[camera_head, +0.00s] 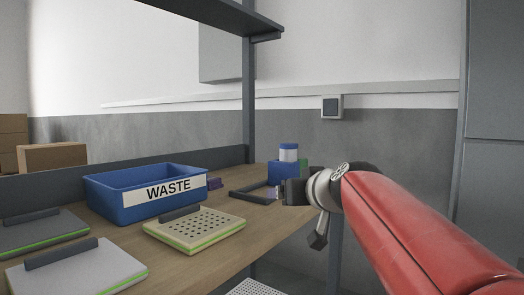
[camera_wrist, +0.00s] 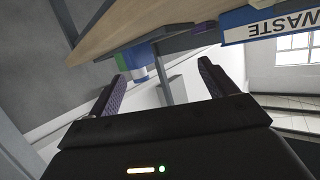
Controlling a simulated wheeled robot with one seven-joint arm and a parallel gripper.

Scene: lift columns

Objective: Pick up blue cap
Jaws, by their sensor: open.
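The blue cap (camera_head: 289,146) tops a small white container (camera_head: 288,156) that stands in or behind a blue box (camera_head: 284,173) near the far right end of the workbench. My gripper (camera_head: 276,191) is open at the bench's right edge, in front of the box and a little lower than the cap. In the wrist view, my gripper's fingers (camera_wrist: 163,74) are apart with nothing held between them. Blue, white and green shapes (camera_wrist: 136,68) show upside down beyond the left finger; I cannot tell the cap's exact outline there.
A blue WASTE bin (camera_head: 140,205) stands on the wooden bench (camera_head: 215,252). A dark open frame (camera_head: 250,196) lies beside my gripper. A perforated tray (camera_head: 195,230) and grey-lidded cases (camera_head: 75,272) sit nearer. A dark post (camera_head: 249,90) and shelf (camera_head: 220,14) rise behind.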

